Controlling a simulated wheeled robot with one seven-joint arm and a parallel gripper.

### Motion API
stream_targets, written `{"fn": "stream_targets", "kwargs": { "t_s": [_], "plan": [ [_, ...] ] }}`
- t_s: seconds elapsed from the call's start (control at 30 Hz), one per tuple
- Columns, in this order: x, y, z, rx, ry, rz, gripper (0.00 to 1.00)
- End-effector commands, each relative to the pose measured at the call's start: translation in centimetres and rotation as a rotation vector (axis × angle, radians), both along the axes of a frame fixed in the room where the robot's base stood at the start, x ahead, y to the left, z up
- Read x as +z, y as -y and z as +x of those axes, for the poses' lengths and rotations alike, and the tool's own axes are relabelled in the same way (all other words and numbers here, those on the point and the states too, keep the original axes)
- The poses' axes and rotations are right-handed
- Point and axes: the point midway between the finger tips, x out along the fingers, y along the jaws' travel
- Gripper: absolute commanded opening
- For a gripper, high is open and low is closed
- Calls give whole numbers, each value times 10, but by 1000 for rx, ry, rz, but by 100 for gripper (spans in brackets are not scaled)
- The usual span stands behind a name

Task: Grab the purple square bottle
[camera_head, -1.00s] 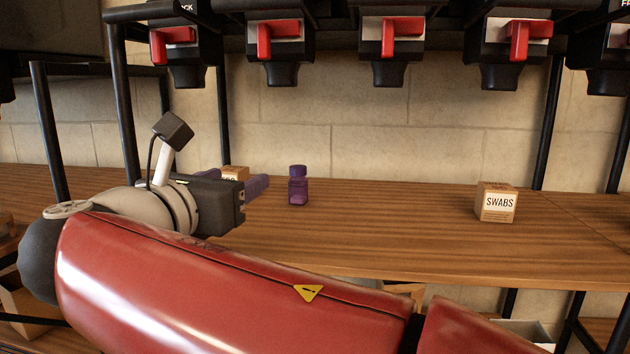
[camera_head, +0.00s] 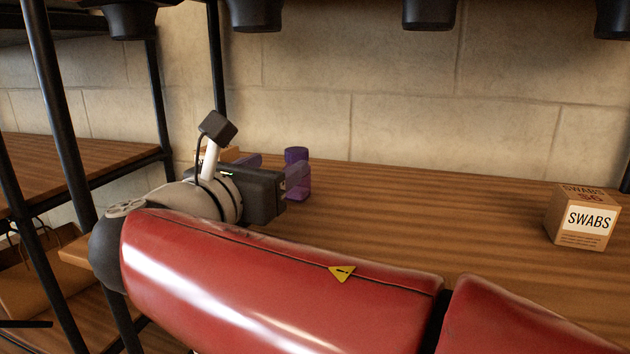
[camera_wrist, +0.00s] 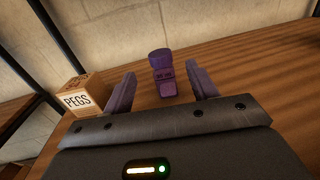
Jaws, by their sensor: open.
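The purple square bottle (camera_wrist: 163,75) stands upright on the wooden shelf, between and just beyond my fingertips in the wrist view. In the head view the bottle (camera_head: 296,156) is partly hidden behind my gripper's near finger. My gripper (camera_wrist: 162,86) is open, its two purple fingers spread on either side of the bottle with gaps showing. In the head view my gripper (camera_head: 272,172) is low over the shelf, pointing toward the bottle. I cannot tell exactly how far the fingers reach along the bottle.
A PEGS box (camera_wrist: 79,95) stands close left of my left finger. A SWABS box (camera_head: 582,218) stands far right on the wooden shelf (camera_head: 430,205). Black posts (camera_head: 215,60) rise at the left, and a stone wall (camera_head: 400,120) is behind. The shelf between bottle and SWABS box is clear.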

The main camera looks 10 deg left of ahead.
Motion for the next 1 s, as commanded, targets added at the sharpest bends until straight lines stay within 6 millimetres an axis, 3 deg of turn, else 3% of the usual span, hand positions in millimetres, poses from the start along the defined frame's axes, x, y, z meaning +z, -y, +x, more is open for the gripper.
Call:
{"fn": "stream_targets", "kwargs": {
  "t_s": [0.03,0.2,0.37,0.7,1.0],
  "plan": [
    [-11,0,0,0,-1,-4,58],
    [-26,0,0,0,1,0,58],
    [-27,3,10,-3,1,1,58],
    [-27,15,66,-3,0,1,58],
    [-27,16,73,1,1,1,58]
  ]
}}
